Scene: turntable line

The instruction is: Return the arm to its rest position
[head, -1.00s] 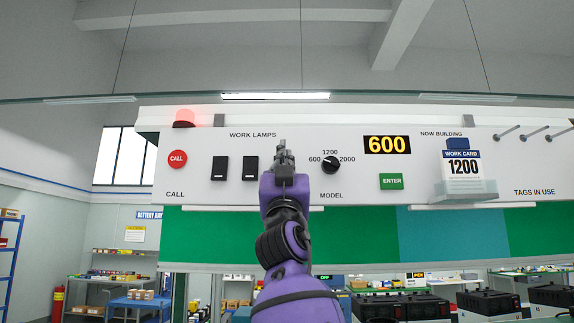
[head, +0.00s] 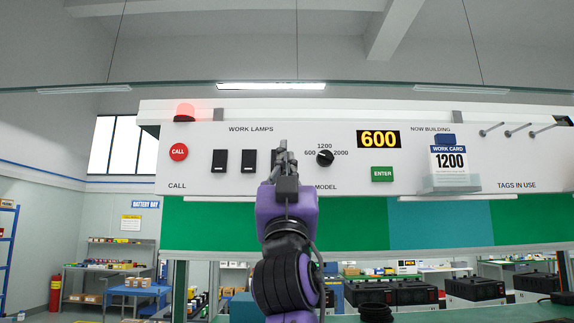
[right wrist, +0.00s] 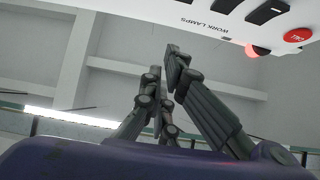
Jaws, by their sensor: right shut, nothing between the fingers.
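My right arm, purple with a dark gripper (head: 281,150), reaches up in the middle of the head view in front of the white control panel (head: 330,185). The gripper is shut and empty, overlapping the panel between the lamp switches (head: 249,160) and the model knob (head: 325,157). Whether it touches the panel cannot be told. In the right wrist view the fingers (right wrist: 167,75) point up, with the panel (right wrist: 230,22) at the upper right. My left gripper is not in view.
The display (head: 379,139) reads 600 and the work card (head: 451,162) reads 1200. The red call lamp (head: 184,111) glows. A green ENTER button (head: 382,174) sits on the panel. Black units (head: 390,293) stand below, and a blue table (head: 139,291) is at the left.

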